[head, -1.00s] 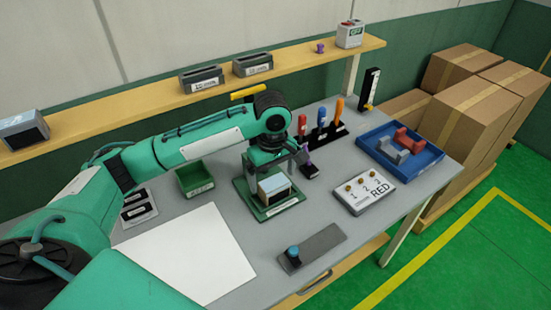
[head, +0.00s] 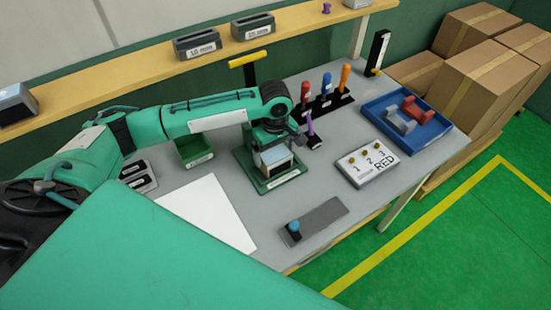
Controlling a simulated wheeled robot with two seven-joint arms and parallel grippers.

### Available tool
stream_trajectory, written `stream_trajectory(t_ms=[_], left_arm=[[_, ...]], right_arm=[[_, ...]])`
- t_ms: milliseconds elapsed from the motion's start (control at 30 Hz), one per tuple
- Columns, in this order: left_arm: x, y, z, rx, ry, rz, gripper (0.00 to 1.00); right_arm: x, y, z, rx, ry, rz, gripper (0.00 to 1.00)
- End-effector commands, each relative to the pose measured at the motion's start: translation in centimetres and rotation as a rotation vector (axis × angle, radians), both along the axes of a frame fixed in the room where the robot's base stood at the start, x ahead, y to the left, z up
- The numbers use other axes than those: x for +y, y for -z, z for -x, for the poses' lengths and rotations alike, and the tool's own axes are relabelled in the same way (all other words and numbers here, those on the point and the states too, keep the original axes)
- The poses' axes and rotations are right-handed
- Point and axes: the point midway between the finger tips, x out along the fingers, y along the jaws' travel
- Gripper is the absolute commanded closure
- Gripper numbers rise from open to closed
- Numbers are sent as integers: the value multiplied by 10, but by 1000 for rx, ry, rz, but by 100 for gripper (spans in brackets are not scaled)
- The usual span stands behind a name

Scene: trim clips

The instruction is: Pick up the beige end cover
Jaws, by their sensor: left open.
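My left gripper (head: 290,136) reaches in from the left and hangs over the bench, at the back of a green fixture (head: 283,182). Its jaws look open and empty, but they are small and partly hidden by the wrist. A small box-like unit (head: 272,156) with a pale blue top and a dark front stands in the fixture, just below the gripper. A pale rim shows around its front. I cannot tell whether this is the beige end cover. I see no loose beige cover clearly. My right gripper is out of view.
A green bin (head: 194,151) is left of the fixture. A blue tray (head: 408,143) and a RED panel (head: 367,163) lie right. A white sheet (head: 210,213) covers bare front bench.

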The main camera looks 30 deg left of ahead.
Motion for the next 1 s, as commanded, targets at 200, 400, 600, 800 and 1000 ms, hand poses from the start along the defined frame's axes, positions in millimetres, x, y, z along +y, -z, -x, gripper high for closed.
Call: stream_trajectory(t_ms=[200,400,600,800,1000], left_arm=[[1,31,-2,3,-1,-2,7],[0,45,-2,0,1,0,7],[0,45,-2,0,1,0,13],[0,44,-3,0,1,0,48],[0,44,-3,-1,1,-1,48]], right_arm=[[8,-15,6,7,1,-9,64],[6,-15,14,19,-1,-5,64],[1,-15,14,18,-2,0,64],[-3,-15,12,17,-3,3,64],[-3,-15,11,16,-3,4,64]])
